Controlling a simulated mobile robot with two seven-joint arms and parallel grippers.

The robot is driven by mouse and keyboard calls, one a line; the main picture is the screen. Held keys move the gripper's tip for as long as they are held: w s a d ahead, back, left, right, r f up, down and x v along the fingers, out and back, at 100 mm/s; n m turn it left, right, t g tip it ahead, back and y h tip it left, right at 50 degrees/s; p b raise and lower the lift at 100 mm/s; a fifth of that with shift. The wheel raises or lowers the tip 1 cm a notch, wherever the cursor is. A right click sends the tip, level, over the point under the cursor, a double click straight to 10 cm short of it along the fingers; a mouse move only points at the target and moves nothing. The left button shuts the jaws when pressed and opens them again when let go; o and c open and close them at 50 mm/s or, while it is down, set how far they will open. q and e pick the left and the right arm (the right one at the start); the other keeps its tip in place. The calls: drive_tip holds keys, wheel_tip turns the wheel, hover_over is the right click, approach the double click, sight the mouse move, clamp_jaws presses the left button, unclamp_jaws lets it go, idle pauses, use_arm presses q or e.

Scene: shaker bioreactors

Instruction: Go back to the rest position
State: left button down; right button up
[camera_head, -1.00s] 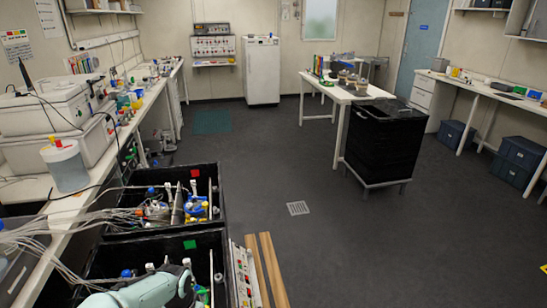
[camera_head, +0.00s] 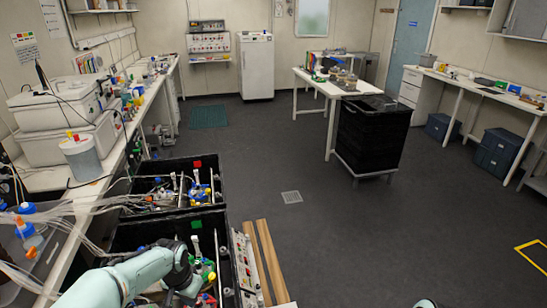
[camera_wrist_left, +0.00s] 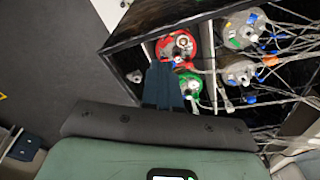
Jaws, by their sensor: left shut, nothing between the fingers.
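My left arm (camera_head: 125,280) reaches in from the bottom left in the head view, over the near black box (camera_head: 212,222) with the green marker. In the left wrist view my left gripper (camera_wrist_left: 162,72) has its dark fingers together with nothing between them. It is above the box edge, close in the picture to a red-topped vessel (camera_wrist_left: 178,46) and a green-topped vessel (camera_wrist_left: 189,83). I cannot tell whether it touches them. My right gripper is not in view.
A second black box (camera_head: 165,168) with a red marker lies just beyond. Loose tubes (camera_head: 85,212) run from the left bench to the boxes. Wooden strips (camera_head: 262,262) lie right of the near box. The dark floor (camera_head: 340,240) is clear up to a black bin trolley (camera_head: 372,138).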

use_arm(q)
drive_tip(key=s+d+f+n+g+h+b, duration=0.1)
drive_tip(key=s+d+f+b, duration=0.15)
drive_tip(key=s+f, duration=0.75)
drive_tip(key=s+d+f+n+g+h+b, duration=0.1)
drive_tip(key=s+d+f+n, duration=0.15)
drive_tip(key=f, duration=1.35)
drive_tip(key=s+d+f+n+b, duration=0.1)
drive_tip(key=s+d+f+n, duration=0.1)
drive_tip(key=s+f, duration=0.3)
drive_tip(key=s+d+f+n+h+b, duration=0.1)
drive_tip(key=s+d+f, duration=0.2)
drive_tip(key=s, duration=1.1)
wheel_tip(320, 180, down, 4)
drive_tip(key=shift+s+d+r+n+h+b, duration=0.2)
drive_tip(key=shift+s+n+h+b, duration=0.1)
drive_tip(key=shift+n+b, duration=0.1)
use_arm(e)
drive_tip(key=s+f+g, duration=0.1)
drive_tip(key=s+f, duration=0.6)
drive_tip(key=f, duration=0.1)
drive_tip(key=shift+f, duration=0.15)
